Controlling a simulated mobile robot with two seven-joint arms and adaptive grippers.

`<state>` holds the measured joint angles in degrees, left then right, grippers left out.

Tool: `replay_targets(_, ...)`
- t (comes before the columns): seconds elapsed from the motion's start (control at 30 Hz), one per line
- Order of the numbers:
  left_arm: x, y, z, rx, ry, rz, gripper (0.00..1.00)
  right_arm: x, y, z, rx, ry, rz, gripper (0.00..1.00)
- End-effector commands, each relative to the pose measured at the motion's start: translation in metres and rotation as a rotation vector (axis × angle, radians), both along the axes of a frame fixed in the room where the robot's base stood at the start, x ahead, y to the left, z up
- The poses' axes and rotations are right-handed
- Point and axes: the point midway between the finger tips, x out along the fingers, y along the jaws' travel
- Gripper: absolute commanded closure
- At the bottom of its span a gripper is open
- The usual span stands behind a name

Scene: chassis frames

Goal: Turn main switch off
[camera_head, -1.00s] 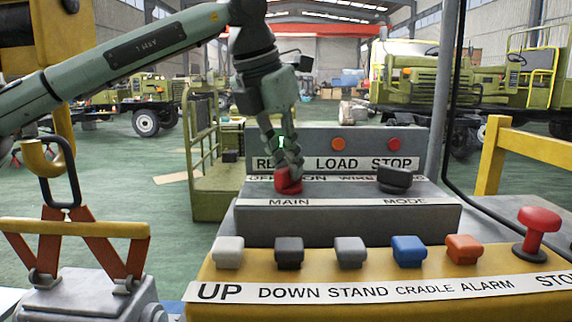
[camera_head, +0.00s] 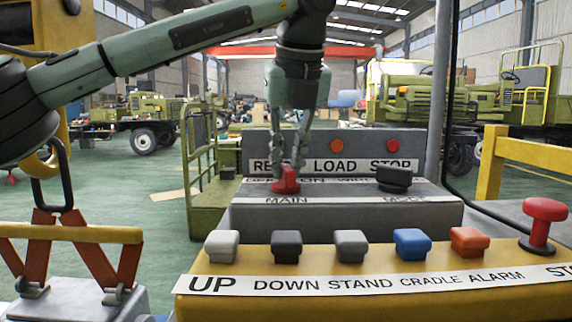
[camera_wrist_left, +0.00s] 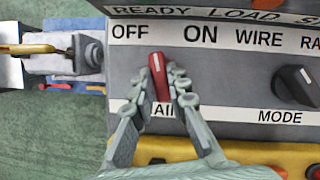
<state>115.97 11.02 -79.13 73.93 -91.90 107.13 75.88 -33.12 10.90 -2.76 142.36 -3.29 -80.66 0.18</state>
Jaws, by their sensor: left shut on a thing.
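The main switch is a red knob (camera_head: 286,184) above the MAIN label on the grey panel (camera_head: 345,216). My left gripper (camera_head: 288,170) reaches down from above and is shut on it. In the left wrist view the red knob (camera_wrist_left: 157,68) sits between the two fingers of my left gripper (camera_wrist_left: 160,82). The knob's white line points up the panel, leaning slightly left, between the OFF label (camera_wrist_left: 130,33) and the ON label (camera_wrist_left: 200,35). The fingers partly cover the MAIN label. My right gripper is not in view.
A black MODE knob (camera_head: 394,178) stands to the right. In front, a yellow box (camera_head: 400,304) carries several push buttons and a red mushroom stop button (camera_head: 543,220). Behind are orange (camera_head: 337,146) and red (camera_head: 393,146) lamps. A lifting shackle (camera_head: 62,180) hangs at left.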

Motion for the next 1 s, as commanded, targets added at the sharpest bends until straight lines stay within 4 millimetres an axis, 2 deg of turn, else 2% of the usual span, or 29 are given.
replay_targets(0.2,0.001,-0.002,0.001,0.000,-0.001,0.200,1.00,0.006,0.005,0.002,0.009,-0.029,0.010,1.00)
replay_targets(0.5,0.001,-0.003,0.001,0.000,-0.001,0.417,1.00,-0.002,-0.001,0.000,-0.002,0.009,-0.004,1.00)
replay_targets(1.0,0.002,-0.003,0.001,-0.002,-0.001,0.553,1.00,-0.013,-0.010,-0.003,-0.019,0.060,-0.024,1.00)
